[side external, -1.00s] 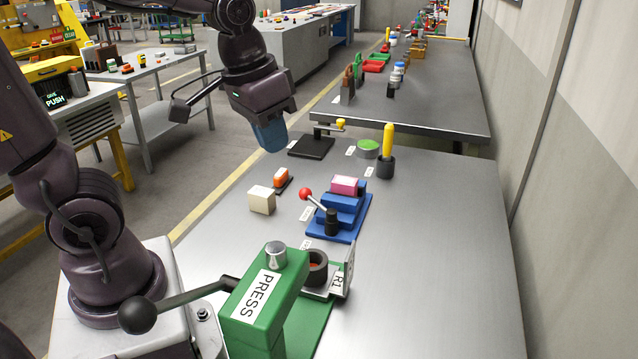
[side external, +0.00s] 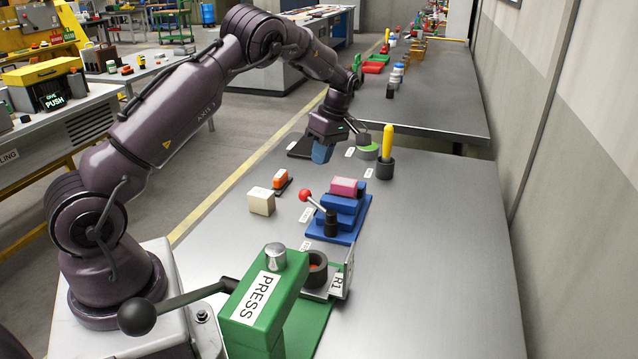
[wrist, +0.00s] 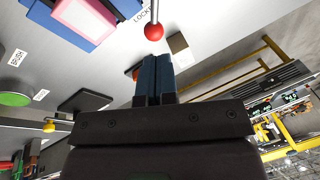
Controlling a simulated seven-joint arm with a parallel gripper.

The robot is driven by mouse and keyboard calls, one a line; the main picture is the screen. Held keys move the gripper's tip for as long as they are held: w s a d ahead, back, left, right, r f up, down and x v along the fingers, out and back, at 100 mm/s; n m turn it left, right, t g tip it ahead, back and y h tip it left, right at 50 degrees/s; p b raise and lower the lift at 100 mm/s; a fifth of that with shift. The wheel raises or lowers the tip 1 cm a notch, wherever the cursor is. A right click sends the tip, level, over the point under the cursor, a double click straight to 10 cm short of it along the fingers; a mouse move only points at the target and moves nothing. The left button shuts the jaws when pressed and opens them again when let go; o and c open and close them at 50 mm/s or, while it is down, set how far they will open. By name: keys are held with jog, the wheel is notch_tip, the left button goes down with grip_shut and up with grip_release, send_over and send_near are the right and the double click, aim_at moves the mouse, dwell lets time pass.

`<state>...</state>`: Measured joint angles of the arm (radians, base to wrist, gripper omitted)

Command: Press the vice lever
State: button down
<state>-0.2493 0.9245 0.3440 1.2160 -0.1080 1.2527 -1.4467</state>
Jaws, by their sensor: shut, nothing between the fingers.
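The blue vice (side external: 345,208) stands on the near table, with a pink block (side external: 344,187) at its top. Its lever has a red ball end (side external: 305,195) and slants up to the left from a dark pivot (side external: 330,222). In the wrist view the red ball (wrist: 154,32) is just beyond the fingertips, and part of the vice (wrist: 68,22) shows at upper left. My gripper (side external: 321,154) is shut and empty, above the table behind the vice, apart from the lever. Its blue fingers also show together in the wrist view (wrist: 155,62).
A cream block (side external: 262,201) and an orange piece (side external: 281,179) lie left of the lever. A yellow rod in a dark holder (side external: 387,157) and a green disc (side external: 367,152) stand behind. The green press (side external: 262,310) is in front. The table's right side is clear.

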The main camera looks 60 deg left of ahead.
aim_at(316, 205)
jog(key=shift+w+a+r+n, duration=0.15)
jog(key=shift+w+n, duration=0.4)
jog(key=shift+n, duration=1.2)
jog(key=shift+w+a+r+n, duration=0.1)
jog(key=shift+w+a+n, duration=0.35)
jog(key=shift+n, duration=1.25)
jog(key=shift+w+a+r+n, duration=0.1)
jog(key=shift+w+n, duration=0.55)
jog(key=shift+n, duration=1.1)
jog(key=x, duration=1)
jog(key=shift+a, duration=0.1)
jog(key=shift+s, duration=0.15)
jog(key=shift+s+n, duration=0.2)
jog(key=shift+n, duration=0.2)
